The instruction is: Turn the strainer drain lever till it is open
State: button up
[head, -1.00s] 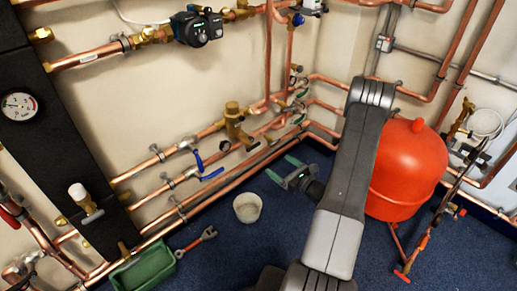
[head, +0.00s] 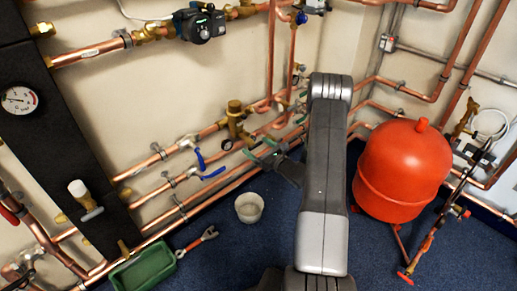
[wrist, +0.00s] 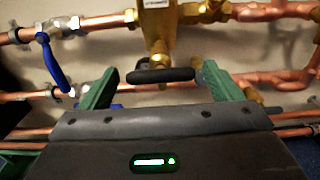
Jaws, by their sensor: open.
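The brass strainer (head: 235,112) sits on the copper pipe on the wall, left of my arm in the head view. Its lower brass body (wrist: 155,28) shows at the top of the wrist view. The black drain lever (wrist: 160,75) lies roughly level across the wrist view, under the brass body. My gripper (head: 254,146) has green fingers and is open, close to the strainer. In the wrist view one finger is on each side of the lever. I cannot tell how far the lever lies beyond the fingertips; no contact shows.
Blue-handled valves (head: 200,158) sit on the pipes to the left; one blue lever (wrist: 53,62) is near the left finger. A white bucket (head: 249,207), a wrench (head: 197,242) and a green tray (head: 145,268) are on the floor. A red tank (head: 402,170) stands right of my arm.

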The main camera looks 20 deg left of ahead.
jog(key=c, duration=1)
